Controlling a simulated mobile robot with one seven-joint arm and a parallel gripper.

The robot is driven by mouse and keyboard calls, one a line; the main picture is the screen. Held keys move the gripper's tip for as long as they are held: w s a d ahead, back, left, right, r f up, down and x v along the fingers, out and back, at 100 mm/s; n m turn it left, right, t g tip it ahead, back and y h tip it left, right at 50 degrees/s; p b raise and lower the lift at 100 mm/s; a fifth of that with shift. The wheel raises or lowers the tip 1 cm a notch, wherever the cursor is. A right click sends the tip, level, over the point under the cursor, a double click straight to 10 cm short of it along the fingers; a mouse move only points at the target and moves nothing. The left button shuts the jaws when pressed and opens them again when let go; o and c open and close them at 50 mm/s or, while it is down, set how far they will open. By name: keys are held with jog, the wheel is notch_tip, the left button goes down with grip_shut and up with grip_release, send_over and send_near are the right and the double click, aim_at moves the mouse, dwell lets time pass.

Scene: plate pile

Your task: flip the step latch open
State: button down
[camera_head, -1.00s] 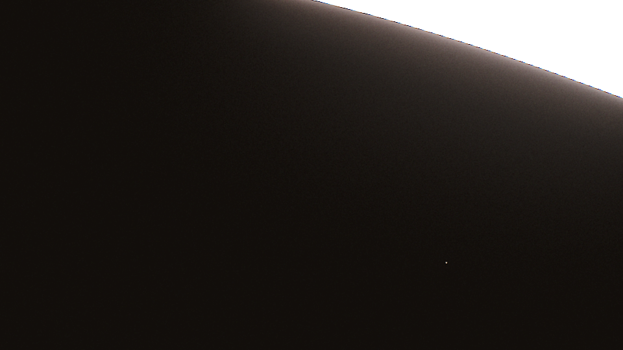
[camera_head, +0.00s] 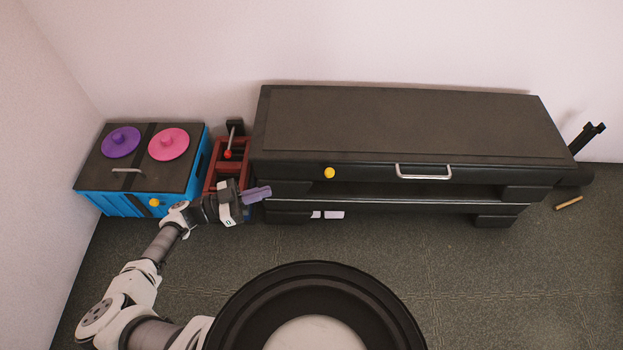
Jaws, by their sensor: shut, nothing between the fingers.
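I cannot tell for sure which part is the step latch. A lever with a red knob (camera_head: 228,154) stands in a dark red frame (camera_head: 213,178) between the blue box and the long dark cabinet. A yellow knob (camera_head: 329,173) sits on the cabinet's front edge, and another yellow knob (camera_head: 154,202) is on the blue box's front. My gripper (camera_head: 262,192) is shut and empty, with its pale purple fingers pointing right. It is in front of the red frame, by the cabinet's left front corner; whether it touches either is unclear. My wrist hides the frame's lower part.
The dark cabinet (camera_head: 410,120) has a bar handle (camera_head: 423,172). The blue box (camera_head: 105,203) has purple and pink round lids on its black top. Pale pieces (camera_head: 334,214) lie under the cabinet, and a tan stick (camera_head: 568,203) at right. The floor right of centre is clear.

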aim_at(329, 175)
jog(key=x, duration=1.4)
jog(key=shift+d+r, duration=0.15)
jog(key=shift+d, duration=0.05)
